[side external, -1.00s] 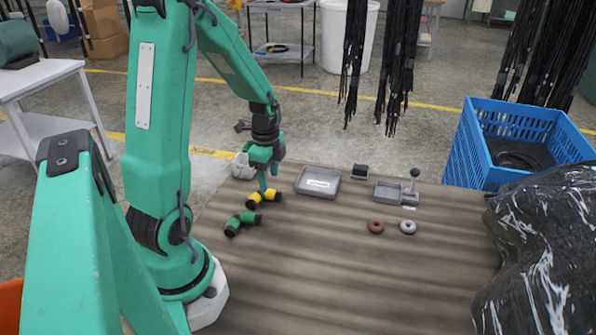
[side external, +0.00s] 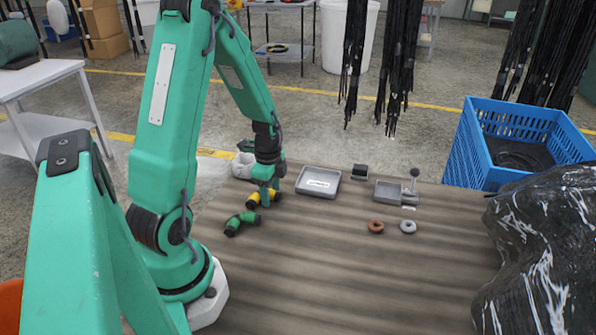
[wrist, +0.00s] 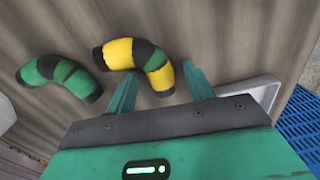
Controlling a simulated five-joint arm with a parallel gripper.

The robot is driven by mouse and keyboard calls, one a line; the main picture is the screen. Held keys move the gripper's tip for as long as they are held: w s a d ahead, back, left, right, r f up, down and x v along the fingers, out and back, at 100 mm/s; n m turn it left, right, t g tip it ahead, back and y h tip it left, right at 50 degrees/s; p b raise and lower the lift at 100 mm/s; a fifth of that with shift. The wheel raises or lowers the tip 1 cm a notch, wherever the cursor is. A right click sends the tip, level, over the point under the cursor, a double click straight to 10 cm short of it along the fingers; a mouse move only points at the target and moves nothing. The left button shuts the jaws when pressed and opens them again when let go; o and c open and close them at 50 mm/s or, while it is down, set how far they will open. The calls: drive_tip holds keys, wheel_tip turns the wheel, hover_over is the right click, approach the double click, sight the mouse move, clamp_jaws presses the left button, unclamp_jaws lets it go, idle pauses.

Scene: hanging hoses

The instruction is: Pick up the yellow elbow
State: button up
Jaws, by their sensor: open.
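The yellow elbow (side external: 254,199), with black bands and ends, lies on the wooden table. In the wrist view the yellow elbow (wrist: 118,53) has one end between my fingers and the rest reaching out to the upper left. My gripper (side external: 265,200) is low over it, pointing down. In the wrist view my gripper (wrist: 160,82) is open, with one finger on each side of the elbow's near end. I cannot tell whether the fingers touch it.
A green elbow (side external: 241,222) lies close by, left of the yellow one. A brown ring (side external: 376,226) and a grey ring (side external: 408,227) lie further right.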

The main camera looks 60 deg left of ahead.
sight(271, 191)
drive_tip(key=shift+c, duration=0.3)
drive_tip(key=c, duration=1)
drive_tip(key=shift+r, duration=0.2)
drive_tip(key=shift+r, duration=0.85)
wheel_tip(271, 191, up, 2)
drive_tip(key=d+r, duration=0.2)
drive_tip(key=d, duration=0.2)
drive_tip(key=d+r, duration=0.2)
drive_tip(key=d, duration=0.1)
drive_tip(key=d+r, duration=0.3)
drive_tip(key=d, duration=0.1)
drive_tip(key=shift+w+d, duration=0.35)
drive_tip(key=shift+w, duration=0.05)
drive_tip(key=shift+w, duration=0.1)
